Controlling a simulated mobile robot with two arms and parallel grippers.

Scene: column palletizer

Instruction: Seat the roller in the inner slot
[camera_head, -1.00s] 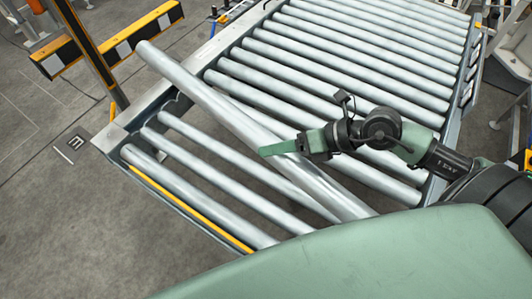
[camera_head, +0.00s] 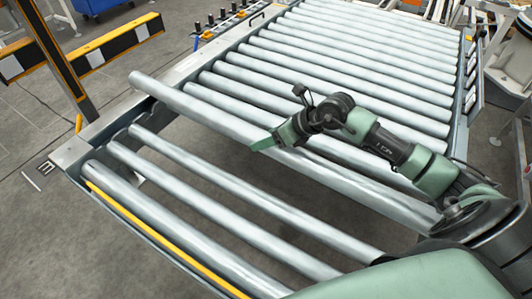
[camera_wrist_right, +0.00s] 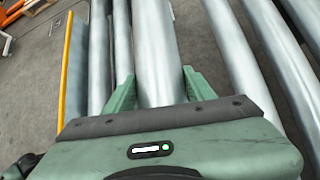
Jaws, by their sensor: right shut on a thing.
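My right gripper (camera_head: 264,143) is shut on a long grey metal roller (camera_head: 200,111), with its green fingers on either side of it. In the right wrist view the roller (camera_wrist_right: 156,45) runs between the two fingers (camera_wrist_right: 160,92). The roller's left end lies at or above the conveyor's left side rail (camera_head: 105,125); I cannot tell if it touches. It lies nearly in line with the other rollers. Its right end is partly hidden by my right arm. The inner slot cannot be made out clearly. My left gripper is not in view.
Several thinner front rollers (camera_head: 215,205) lie before an open gap showing floor (camera_head: 300,195). A yellow strip (camera_head: 150,232) edges the front. A bed of rollers (camera_head: 340,85) fills the far side. A black-yellow post (camera_head: 62,65) stands at the left.

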